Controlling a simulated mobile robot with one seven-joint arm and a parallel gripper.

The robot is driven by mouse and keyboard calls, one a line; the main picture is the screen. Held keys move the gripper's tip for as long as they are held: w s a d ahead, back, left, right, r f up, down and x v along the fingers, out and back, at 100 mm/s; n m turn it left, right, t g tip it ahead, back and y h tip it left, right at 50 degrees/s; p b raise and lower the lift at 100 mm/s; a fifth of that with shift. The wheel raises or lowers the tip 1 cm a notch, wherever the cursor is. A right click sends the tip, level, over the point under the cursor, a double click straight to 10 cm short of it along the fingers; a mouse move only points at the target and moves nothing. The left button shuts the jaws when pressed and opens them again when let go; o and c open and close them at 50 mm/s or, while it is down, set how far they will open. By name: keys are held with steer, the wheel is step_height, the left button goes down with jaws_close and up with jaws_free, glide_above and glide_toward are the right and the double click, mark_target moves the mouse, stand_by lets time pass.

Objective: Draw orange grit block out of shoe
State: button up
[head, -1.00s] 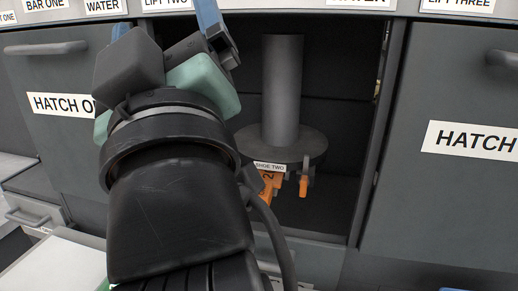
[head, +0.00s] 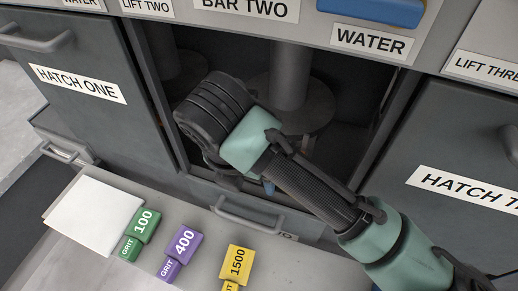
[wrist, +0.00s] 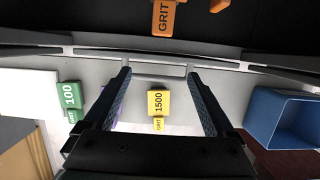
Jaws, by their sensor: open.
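The orange grit block (wrist: 163,17) shows at the top edge of the wrist view, ahead of my fingertips and apart from them. In the head view my arm hides most or all of it. Shoe two is the dark round disc (head: 309,118) under a grey vertical column in the open middle bay; its label is hidden. My gripper (wrist: 159,74) is open, with nothing between its two blue-faced fingers in the wrist view. In the head view my wrist is in front of the bay opening, and the gripper is mostly hidden behind it.
Green (head: 139,232), purple (head: 181,252) and yellow (head: 237,263) grit blocks lie on the pale surface below, beside a white sheet (head: 93,214). A blue open bin (wrist: 286,118) stands at right in the wrist view. Hatch panels flank the bay; a drawer handle (head: 250,217) sticks out below it.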

steer(key=w+d, duration=0.1)
steer(key=w, duration=0.2)
steer(key=w+d, duration=0.1)
steer(key=w, duration=0.2)
steer(key=w+d, duration=0.1)
steer(key=w, duration=0.2)
steer(key=shift+w, duration=0.35)
steer(key=x, duration=0.3)
steer(key=shift+w+f, duration=0.15)
steer(key=shift+f, duration=0.15)
steer(key=shift+w+d+f+b, duration=0.15)
steer(key=shift+f+b, duration=0.15)
steer(key=shift+f, duration=0.3)
steer(key=shift+c, duration=0.3)
jaws_close()
